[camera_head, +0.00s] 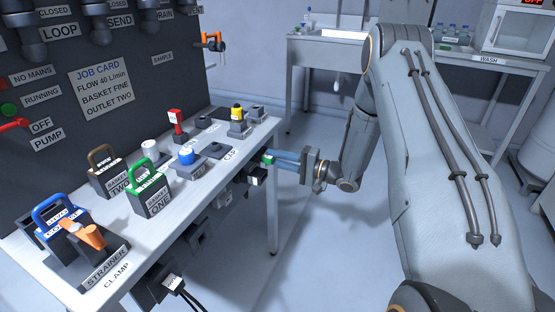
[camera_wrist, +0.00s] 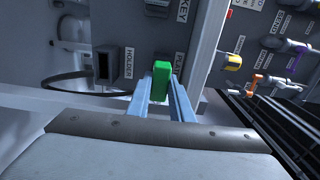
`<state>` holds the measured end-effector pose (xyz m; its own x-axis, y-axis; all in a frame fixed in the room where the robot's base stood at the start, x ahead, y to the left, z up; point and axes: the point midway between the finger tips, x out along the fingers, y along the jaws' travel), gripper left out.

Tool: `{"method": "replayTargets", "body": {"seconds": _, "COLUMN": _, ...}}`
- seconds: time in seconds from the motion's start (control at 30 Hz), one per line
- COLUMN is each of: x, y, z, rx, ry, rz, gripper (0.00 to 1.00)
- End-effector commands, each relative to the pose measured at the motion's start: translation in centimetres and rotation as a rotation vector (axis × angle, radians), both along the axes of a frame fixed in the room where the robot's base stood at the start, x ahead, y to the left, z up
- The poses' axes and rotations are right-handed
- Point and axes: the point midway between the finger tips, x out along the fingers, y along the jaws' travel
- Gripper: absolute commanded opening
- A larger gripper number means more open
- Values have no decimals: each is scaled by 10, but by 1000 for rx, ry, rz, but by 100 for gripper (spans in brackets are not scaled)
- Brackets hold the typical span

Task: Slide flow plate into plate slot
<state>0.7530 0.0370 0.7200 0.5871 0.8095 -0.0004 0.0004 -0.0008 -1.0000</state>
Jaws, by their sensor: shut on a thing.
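My gripper (camera_head: 270,159) reaches from the right to the front side of the bench. In the wrist view my gripper (camera_wrist: 161,84) has its two blue-grey fingers on either side of a green block (camera_wrist: 161,76), shut on it. I take this block to be the grip of the flow plate; the rest of the plate is hidden. It also shows as a small green patch (camera_head: 265,157) at the fingertips in the head view. The block stands in front of the panel beside a partly covered label (camera_wrist: 180,64) that seems to begin "PL". The plate slot itself is hidden behind the block.
A dark slot part labelled HOLDER (camera_wrist: 105,66) is left of the block, and a KEY label (camera_wrist: 183,10) is above. A black box with a white label (camera_head: 256,177) hangs below my fingers.

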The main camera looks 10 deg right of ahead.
Motion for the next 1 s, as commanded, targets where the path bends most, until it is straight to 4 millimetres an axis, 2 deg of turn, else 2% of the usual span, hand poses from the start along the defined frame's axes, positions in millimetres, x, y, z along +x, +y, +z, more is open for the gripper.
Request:
{"method": "replayTargets", "body": {"seconds": 0.37, "x": 3, "y": 4, "z": 0, "rx": 0, "ry": 0, "rz": 0, "gripper": 0}}
{"method": "replayTargets", "body": {"seconds": 0.4, "x": 3, "y": 4, "z": 0, "rx": 0, "ry": 0, "rz": 0, "gripper": 25}}
{"method": "replayTargets", "body": {"seconds": 0.5, "x": 3, "y": 4, "z": 0, "rx": 0, "ry": 0, "rz": 0, "gripper": 42}}
{"method": "replayTargets", "body": {"seconds": 0.7, "x": 3, "y": 4, "z": 0, "rx": 0, "ry": 0, "rz": 0, "gripper": 42}}
{"method": "replayTargets", "body": {"seconds": 0.83, "x": 3, "y": 4, "z": 0, "rx": 0, "ry": 0, "rz": 0, "gripper": 60}}
{"method": "replayTargets", "body": {"seconds": 1.0, "x": 3, "y": 4, "z": 0, "rx": 0, "ry": 0, "rz": -1, "gripper": 60}}
